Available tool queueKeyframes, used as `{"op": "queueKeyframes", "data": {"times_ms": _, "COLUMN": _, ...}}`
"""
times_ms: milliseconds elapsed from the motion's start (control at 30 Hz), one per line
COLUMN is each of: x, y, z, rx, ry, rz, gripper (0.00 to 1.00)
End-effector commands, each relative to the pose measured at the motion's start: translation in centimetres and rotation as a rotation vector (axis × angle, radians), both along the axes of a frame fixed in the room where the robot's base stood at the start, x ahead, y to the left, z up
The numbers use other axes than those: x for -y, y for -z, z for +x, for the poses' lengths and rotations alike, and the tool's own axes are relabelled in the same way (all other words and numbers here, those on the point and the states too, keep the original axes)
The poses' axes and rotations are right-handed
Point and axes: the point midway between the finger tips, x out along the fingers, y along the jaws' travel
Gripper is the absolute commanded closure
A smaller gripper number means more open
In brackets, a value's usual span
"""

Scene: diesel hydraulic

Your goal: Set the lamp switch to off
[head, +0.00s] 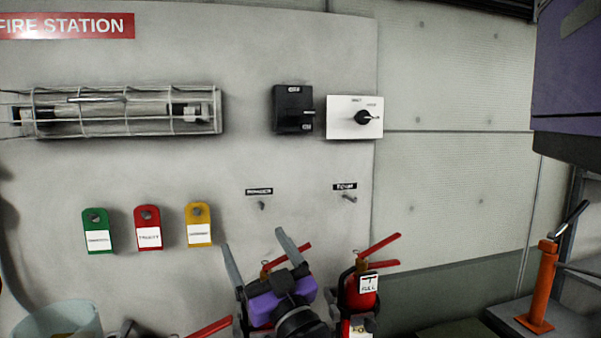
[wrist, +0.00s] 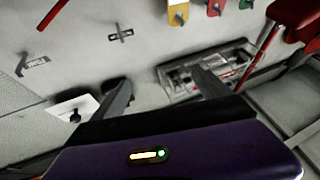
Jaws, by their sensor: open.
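A black switch box (head: 293,109) is on the grey panel, with a small label above and below its knob and a light pointer toward the right. A white switch plate (head: 354,117) with a black knob is just right of it; its pointer also points right. Their lettering is too small to read surely, so I cannot tell which is the lamp switch. The caged tube lamp (head: 115,110) is at upper left. My gripper (head: 255,240) is open and empty, below and apart from both switches. In the wrist view, my left finger partly hides the black box; the white plate (wrist: 72,108) is left.
Green (head: 97,231), red (head: 148,228) and yellow (head: 198,224) tags hang on the panel. Two small hooks (head: 349,197) have labels above them. A red extinguisher (head: 362,292) stands right of my gripper. A purple cabinet (head: 570,80) is at right.

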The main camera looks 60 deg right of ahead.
Motion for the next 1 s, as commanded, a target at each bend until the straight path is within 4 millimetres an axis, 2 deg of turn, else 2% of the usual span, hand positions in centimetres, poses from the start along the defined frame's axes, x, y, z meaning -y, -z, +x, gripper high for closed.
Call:
{"op": "queueKeyframes", "data": {"times_ms": 33, "x": 1.8, "y": -2.6, "z": 0.3, "rx": 0.012, "ry": 0.034, "rz": -0.001, "gripper": 0.13}}
{"op": "queueKeyframes", "data": {"times_ms": 167, "x": 5.9, "y": -7.6, "z": 0.6, "rx": 0.017, "ry": 0.109, "rz": 0.016, "gripper": 0.13}}
{"op": "queueKeyframes", "data": {"times_ms": 300, "x": 9.9, "y": -13.2, "z": 0.0, "rx": 0.027, "ry": 0.179, "rz": 0.043, "gripper": 0.13}}
{"op": "queueKeyframes", "data": {"times_ms": 400, "x": 12.2, "y": -16.8, "z": -0.8, "rx": 0.033, "ry": 0.218, "rz": 0.065, "gripper": 0.13}}
{"op": "queueKeyframes", "data": {"times_ms": 500, "x": 13.8, "y": -19.5, "z": -1.8, "rx": 0.038, "ry": 0.244, "rz": 0.085, "gripper": 0.13}}
{"op": "queueKeyframes", "data": {"times_ms": 600, "x": 14.8, "y": -21.3, "z": -2.4, "rx": 0.040, "ry": 0.258, "rz": 0.100, "gripper": 0.13}}
{"op": "queueKeyframes", "data": {"times_ms": 767, "x": 15.6, "y": -22.7, "z": -2.8, "rx": 0.041, "ry": 0.268, "rz": 0.111, "gripper": 0.13}}
{"op": "queueKeyframes", "data": {"times_ms": 1000, "x": 17.8, "y": -24.0, "z": -1.0, "rx": 0.040, "ry": 0.269, "rz": 0.112, "gripper": 0.13}}
